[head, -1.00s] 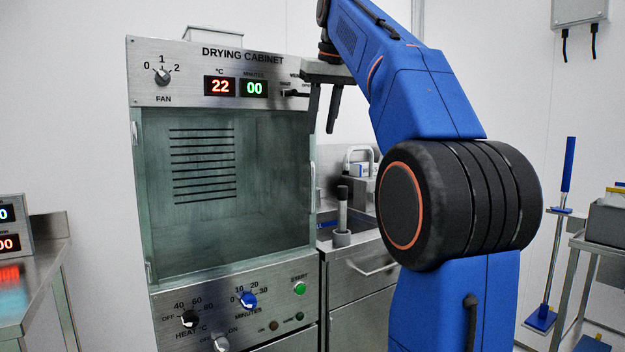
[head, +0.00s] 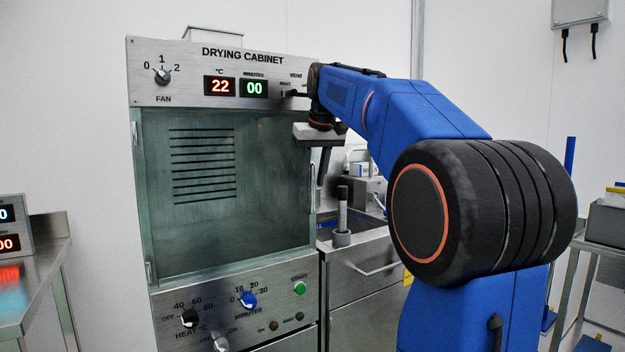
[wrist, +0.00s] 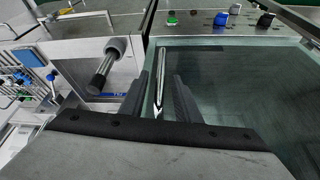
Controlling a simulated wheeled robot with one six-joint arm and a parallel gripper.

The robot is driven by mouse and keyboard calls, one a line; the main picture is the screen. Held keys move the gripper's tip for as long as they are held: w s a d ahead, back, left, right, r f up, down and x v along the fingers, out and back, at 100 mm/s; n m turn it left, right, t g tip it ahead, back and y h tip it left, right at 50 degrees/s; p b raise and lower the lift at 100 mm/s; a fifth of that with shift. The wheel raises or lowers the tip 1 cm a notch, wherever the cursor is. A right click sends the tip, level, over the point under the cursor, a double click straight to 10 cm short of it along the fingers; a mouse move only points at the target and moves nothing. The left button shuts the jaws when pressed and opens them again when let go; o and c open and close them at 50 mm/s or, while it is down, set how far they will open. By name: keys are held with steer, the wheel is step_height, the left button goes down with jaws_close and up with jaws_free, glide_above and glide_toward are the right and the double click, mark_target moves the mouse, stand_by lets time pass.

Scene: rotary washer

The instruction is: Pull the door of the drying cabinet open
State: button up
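The drying cabinet (head: 222,80) stands upright with its glass door (head: 225,235) shut. The door's slim upright handle (head: 312,190) is at its right edge, partly behind my gripper in the head view. My gripper (head: 322,180) is in front of that edge, fingers pointing down, at about the height of the handle's upper part. In the wrist view my gripper (wrist: 160,77) is open, and the bright handle (wrist: 161,82) shows between its two dark fingers, apart from both. I cannot tell how deep the handle sits between them.
A sink counter (head: 362,250) with an upright post (head: 342,215) stands right of the cabinet, close to my gripper. Knobs, including a blue one (head: 248,299), are on the panel below the door. A steel table (head: 45,250) stands at the left.

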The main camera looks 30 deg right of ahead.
steer(key=shift+w+f, duration=0.15)
steer(key=shift+f, duration=0.25)
jaws_close()
steer(key=shift+s, duration=0.2)
